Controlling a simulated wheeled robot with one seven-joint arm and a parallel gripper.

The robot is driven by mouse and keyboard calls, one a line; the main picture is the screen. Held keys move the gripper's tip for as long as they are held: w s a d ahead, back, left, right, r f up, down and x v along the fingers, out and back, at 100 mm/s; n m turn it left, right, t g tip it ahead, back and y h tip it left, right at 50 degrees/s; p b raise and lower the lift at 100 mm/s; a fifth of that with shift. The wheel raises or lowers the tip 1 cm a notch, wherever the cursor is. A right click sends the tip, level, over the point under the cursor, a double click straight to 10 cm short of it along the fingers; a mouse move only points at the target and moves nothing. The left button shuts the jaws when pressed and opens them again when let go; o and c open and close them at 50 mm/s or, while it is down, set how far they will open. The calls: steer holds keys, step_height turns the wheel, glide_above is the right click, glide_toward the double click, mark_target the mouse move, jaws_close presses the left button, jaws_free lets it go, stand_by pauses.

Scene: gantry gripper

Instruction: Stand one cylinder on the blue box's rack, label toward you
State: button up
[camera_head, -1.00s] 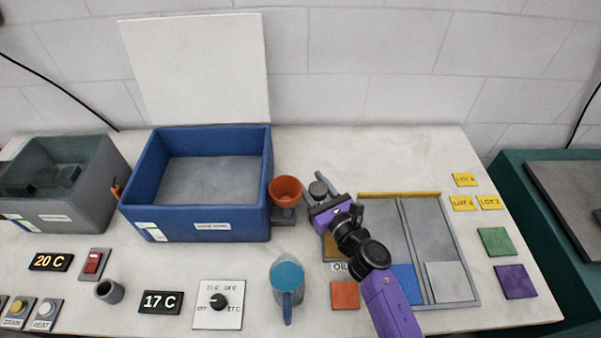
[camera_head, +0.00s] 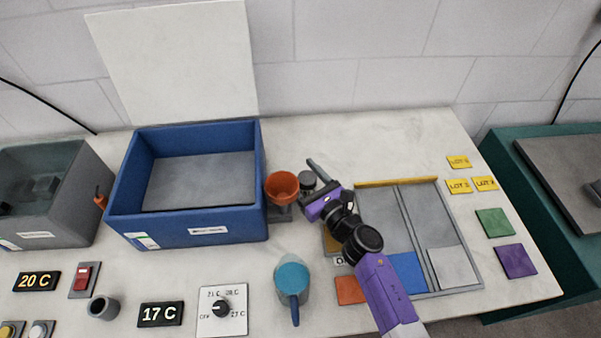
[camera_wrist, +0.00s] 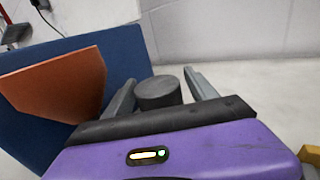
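A dark grey cylinder (camera_head: 307,179) stands upright between the fingers of my purple gripper (camera_head: 314,178), just right of the orange funnel. The blue box (camera_head: 190,236) stands to the left, beyond the funnel, with a flat grey surface inside. No cylinder shows in it. I cannot make out rack details.
The orange funnel (camera_head: 281,185) stands close left of my gripper, between it and the blue box. A blue-topped jug (camera_head: 292,277) stands in front. A grey tray (camera_head: 441,230) with a yellow back edge lies to the right.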

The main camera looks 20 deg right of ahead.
mark_target(313, 188)
steer(key=shift+r, duration=0.1)
steer(key=shift+s, duration=0.1)
steer(key=s, duration=0.3)
steer(key=s+d, duration=0.1)
steer(key=s, duration=0.2)
steer(key=s+b, duration=0.1)
steer(key=s, duration=0.3)
steer(key=shift+d, duration=0.4)
steer(key=shift+s+d, duration=0.15)
steer(key=shift+s, duration=0.65)
